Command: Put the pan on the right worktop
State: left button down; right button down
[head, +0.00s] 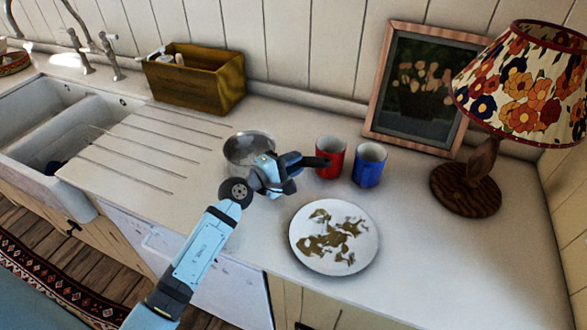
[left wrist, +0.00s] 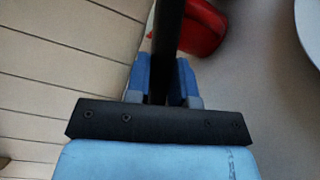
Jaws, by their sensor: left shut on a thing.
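The pan (head: 240,146) is a round grey metal one over the right end of the grooved drainboard, behind my left gripper. My left gripper (head: 287,167) is shut on its black handle (head: 316,162), which points right towards the red mug. In the left wrist view the dark handle (left wrist: 168,32) runs between the blue fingers (left wrist: 163,85). I cannot tell whether the pan touches the surface. The white worktop (head: 430,255) stretches to the right. My right gripper is not in view.
A red mug (head: 331,164) stands close to the handle tip, with a blue mug (head: 367,170) beside it. A patterned plate (head: 358,262) lies in front. A lamp (head: 466,190) and a framed picture (head: 385,135) stand at the back right. The front right worktop is clear.

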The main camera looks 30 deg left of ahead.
pick_arm(q)
jog(key=shift+f, duration=0.8)
jog(key=c, duration=1)
grip_release()
